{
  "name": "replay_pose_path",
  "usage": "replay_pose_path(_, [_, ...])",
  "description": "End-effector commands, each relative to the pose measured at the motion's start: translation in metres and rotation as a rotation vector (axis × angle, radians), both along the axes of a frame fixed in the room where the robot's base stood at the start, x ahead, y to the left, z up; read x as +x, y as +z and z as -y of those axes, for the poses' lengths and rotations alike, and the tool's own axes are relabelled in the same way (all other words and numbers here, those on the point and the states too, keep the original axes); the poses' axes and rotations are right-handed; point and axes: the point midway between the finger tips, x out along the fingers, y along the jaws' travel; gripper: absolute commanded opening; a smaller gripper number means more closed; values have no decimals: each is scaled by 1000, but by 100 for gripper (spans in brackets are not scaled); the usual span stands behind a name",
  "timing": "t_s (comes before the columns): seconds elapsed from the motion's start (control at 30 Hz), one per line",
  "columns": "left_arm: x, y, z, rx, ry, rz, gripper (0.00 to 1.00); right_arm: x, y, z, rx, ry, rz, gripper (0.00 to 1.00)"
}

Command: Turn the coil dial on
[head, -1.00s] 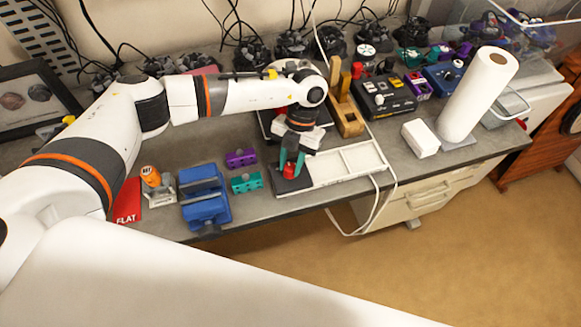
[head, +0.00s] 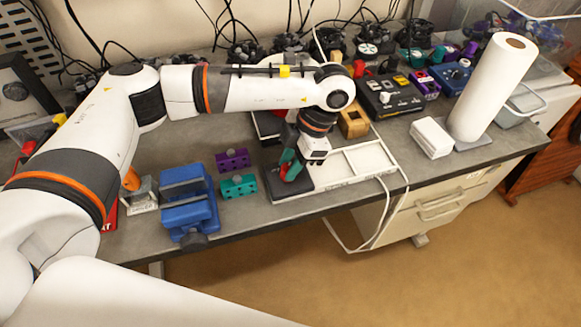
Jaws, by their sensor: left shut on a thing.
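My left gripper (head: 291,168) is tilted over the dark block (head: 292,188) at the left end of the white tray. Its teal fingers are shut on a small red knob (head: 293,172), which is mostly hidden between them. The knob is at the top of the dark block. A black box (head: 390,97) with a small lit display and a white knob (head: 385,98) stands further back to the right, apart from the gripper. I cannot tell any dial labels. My right gripper is not in view.
A white tray (head: 345,170) lies beside the dark block, with a cable over its right end. A blue vise (head: 188,205), a teal block (head: 239,185) and a purple block (head: 232,160) stand left. A white box (head: 431,138) and paper roll (head: 492,88) stand right.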

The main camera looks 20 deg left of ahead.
Motion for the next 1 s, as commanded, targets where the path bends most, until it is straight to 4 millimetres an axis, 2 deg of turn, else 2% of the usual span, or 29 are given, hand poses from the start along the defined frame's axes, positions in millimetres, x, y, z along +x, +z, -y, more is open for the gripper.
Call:
replay_pose_path(0.2, [1,1,0,0,-47,4,6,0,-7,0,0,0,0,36])
replay_pose_path(0.67, [1,2,0,0,-55,4,6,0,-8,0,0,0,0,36])
replay_pose_path(0.7, [1,2,0,0,-55,3,36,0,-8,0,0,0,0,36])
replay_pose_path(0.8, [1,1,0,0,-55,2,51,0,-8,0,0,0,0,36])
replay_pose_path(1.0, [0,1,0,0,-55,2,51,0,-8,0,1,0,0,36])
